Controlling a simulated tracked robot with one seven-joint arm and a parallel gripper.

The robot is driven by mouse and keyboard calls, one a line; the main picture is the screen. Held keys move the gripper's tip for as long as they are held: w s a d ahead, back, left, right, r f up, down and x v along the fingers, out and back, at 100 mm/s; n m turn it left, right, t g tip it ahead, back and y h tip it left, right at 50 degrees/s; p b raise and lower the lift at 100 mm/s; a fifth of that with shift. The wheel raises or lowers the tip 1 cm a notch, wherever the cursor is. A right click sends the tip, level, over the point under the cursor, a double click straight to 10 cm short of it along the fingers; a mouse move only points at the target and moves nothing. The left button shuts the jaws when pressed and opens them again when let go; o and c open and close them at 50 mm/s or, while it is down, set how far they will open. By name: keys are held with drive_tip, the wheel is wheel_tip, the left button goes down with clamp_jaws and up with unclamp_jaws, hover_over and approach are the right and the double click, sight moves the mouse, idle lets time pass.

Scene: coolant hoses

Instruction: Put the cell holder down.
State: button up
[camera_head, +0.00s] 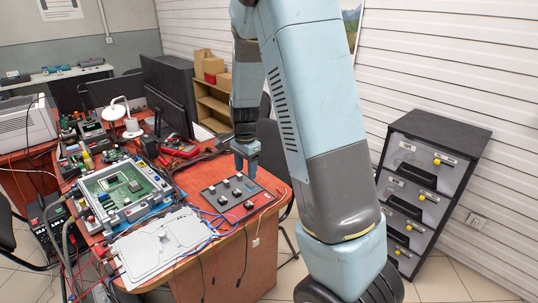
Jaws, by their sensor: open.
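My gripper (246,168) hangs fingers-down over the back right part of the red-topped table (258,267). Its fingers are open and I see nothing between them. A dark flat panel (213,207) with several small light and dark knob-like parts lies on the table just below and in front of the gripper. I cannot tell for certain which thing is the cell holder, or whether the fingertips touch anything.
A silvery flat plate (140,256) and a framed green circuit board (125,187) lie left of the panel. Thin hoses and wires run across the table and over its front edge. A dark drawer cabinet (428,190) stands at the right, with clear floor before it.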

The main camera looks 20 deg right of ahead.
drive_tip(key=s+r+n+t+y, duration=0.1)
drive_tip(key=s+r+n, duration=0.2)
drive_tip(key=s+r, duration=0.4)
drive_tip(key=s+r+n+t, duration=0.2)
drive_tip(key=s+r+n, duration=0.25)
drive_tip(key=r, duration=0.55)
drive_tip(key=s+r+n+t, duration=0.1)
drive_tip(key=s+r+n, duration=0.2)
drive_tip(key=s, duration=0.5)
drive_tip(key=s+r+n+t+h, duration=0.1)
drive_tip(key=s+r+n, duration=0.2)
drive_tip(key=s, duration=0.4)
drive_tip(key=shift+s+d+r, duration=0.15)
drive_tip(key=shift+s+r, duration=0.25)
